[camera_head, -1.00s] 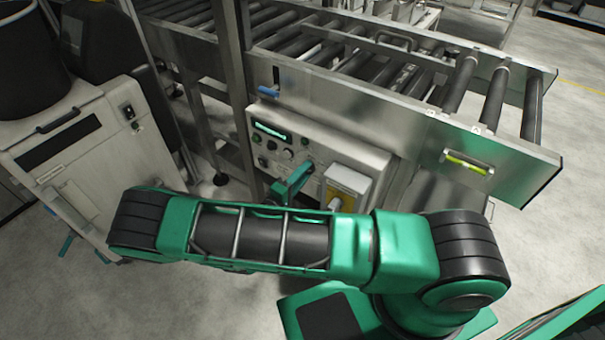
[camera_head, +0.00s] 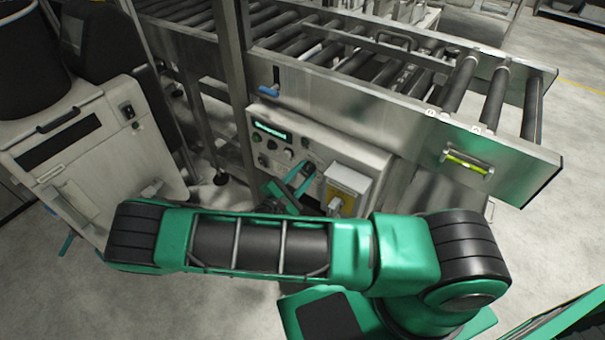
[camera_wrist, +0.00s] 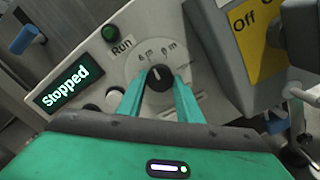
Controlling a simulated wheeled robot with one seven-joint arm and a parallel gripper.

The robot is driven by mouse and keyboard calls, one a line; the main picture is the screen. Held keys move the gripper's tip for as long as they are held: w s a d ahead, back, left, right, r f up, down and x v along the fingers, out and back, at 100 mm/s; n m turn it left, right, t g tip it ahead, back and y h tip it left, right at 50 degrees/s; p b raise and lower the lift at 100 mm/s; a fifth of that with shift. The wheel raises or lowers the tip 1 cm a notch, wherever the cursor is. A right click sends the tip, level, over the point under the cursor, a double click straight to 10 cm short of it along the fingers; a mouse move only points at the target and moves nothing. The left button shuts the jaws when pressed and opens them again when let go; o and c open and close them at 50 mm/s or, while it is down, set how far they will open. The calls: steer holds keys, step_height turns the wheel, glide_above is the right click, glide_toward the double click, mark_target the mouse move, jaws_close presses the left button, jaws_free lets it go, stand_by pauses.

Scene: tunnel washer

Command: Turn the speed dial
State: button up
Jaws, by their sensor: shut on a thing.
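The speed dial (camera_wrist: 160,78) is a round black knob with a white pointer mark, on a light grey disc with small markings. In the wrist view the two green fingers of my gripper (camera_wrist: 159,86) stand on either side of the knob, shut on it. In the head view my gripper (camera_head: 302,178) reaches the front of the control panel (camera_head: 345,152), and its fingers and my arm cover the dial there. The dial's lower edge is hidden between the fingers in the wrist view.
A lit display (camera_wrist: 70,85) reads "Stopped". A green button (camera_wrist: 110,33) sits by the "Run" label, and a white button (camera_wrist: 115,98) is left of the fingers. A yellow-faced switch box (camera_head: 348,182) stands out close right of my gripper. A roller conveyor (camera_head: 360,110) runs above the panel.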

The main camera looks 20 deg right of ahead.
steer(key=shift+a+f+n, duration=0.15)
steer(key=shift+a+n, duration=0.05)
steer(key=shift+n, duration=0.8)
steer(key=o, duration=1)
steer(key=shift+d, duration=0.1)
steer(key=shift+o, duration=0.2)
steer(key=v, duration=1.1)
steer(key=shift+w+d, duration=0.1)
